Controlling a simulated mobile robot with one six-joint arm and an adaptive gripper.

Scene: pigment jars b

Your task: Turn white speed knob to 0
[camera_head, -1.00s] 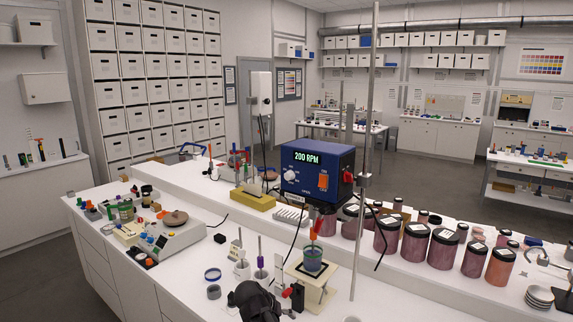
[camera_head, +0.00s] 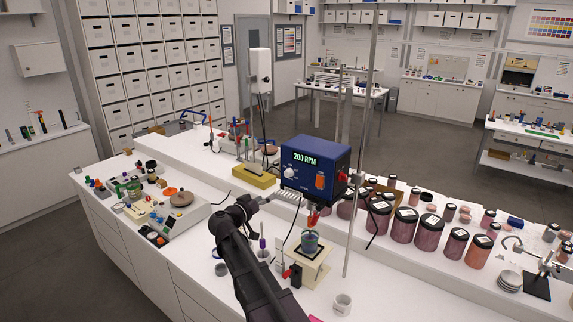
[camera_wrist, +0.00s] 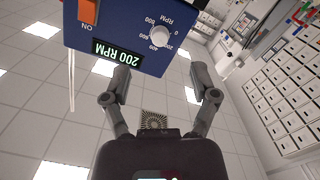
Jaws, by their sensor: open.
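The white speed knob (camera_head: 289,172) is on the front of the blue stirrer box, left of the orange switch. Its display reads 200 RPM. In the wrist view the white knob (camera_wrist: 159,36) shows upside down with a ring of RPM numbers around it. My gripper (camera_wrist: 163,72) is open, its two fingers spread apart below the knob in that picture, with nothing between them. In the head view my gripper (camera_head: 262,199) is near the front left of the box, apart from the knob as far as I can tell.
A metal stand rod (camera_head: 362,130) rises right of the box. A beaker (camera_head: 309,241) sits on a cream stand (camera_head: 308,265) below it. Several dark-lidded pigment jars (camera_head: 403,225) line the bench to the right. A yellow block (camera_head: 254,176) lies left of the box.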

